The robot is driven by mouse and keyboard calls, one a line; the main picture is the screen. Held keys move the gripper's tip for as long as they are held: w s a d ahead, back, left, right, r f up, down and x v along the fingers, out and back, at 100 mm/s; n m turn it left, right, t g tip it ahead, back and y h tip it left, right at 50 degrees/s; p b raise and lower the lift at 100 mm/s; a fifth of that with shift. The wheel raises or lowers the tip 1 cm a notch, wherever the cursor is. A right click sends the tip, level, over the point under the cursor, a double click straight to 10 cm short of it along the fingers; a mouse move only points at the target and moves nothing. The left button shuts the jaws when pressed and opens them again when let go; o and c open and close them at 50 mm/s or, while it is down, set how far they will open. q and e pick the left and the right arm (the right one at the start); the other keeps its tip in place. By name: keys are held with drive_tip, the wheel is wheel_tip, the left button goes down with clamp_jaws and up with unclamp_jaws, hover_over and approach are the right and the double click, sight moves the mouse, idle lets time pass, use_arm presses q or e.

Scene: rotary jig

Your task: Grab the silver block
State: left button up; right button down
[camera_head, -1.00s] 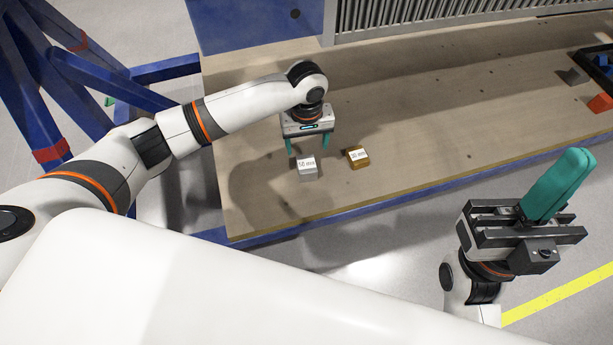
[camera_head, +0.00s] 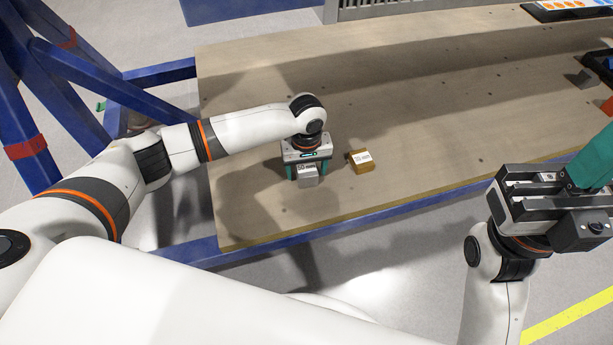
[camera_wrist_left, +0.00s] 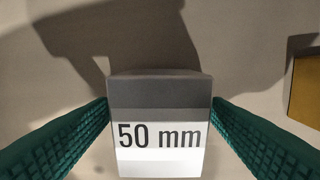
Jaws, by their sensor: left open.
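The silver block (camera_head: 308,176), with a white "50 mm" label, sits on the wooden table. My left gripper (camera_head: 308,170) points down over it, open, with its teal fingers on either side of the block. In the left wrist view the block (camera_wrist_left: 160,125) lies centred between the two fingers, which come close to its sides. My right gripper (camera_head: 590,165) is off to the right, away from the block; its teal fingers look closed together and run out of the picture.
A gold block (camera_head: 360,162) with a white label lies just right of the silver block. A grey block (camera_head: 582,78) and a dark tray (camera_head: 603,62) are at the far right. The table (camera_head: 430,100) is mostly clear between. Blue frame bars (camera_head: 90,85) stand on the left.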

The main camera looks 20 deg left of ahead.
use_arm(q)
drive_tip(key=shift+f, duration=0.3)
drive_tip(key=c, duration=1.3)
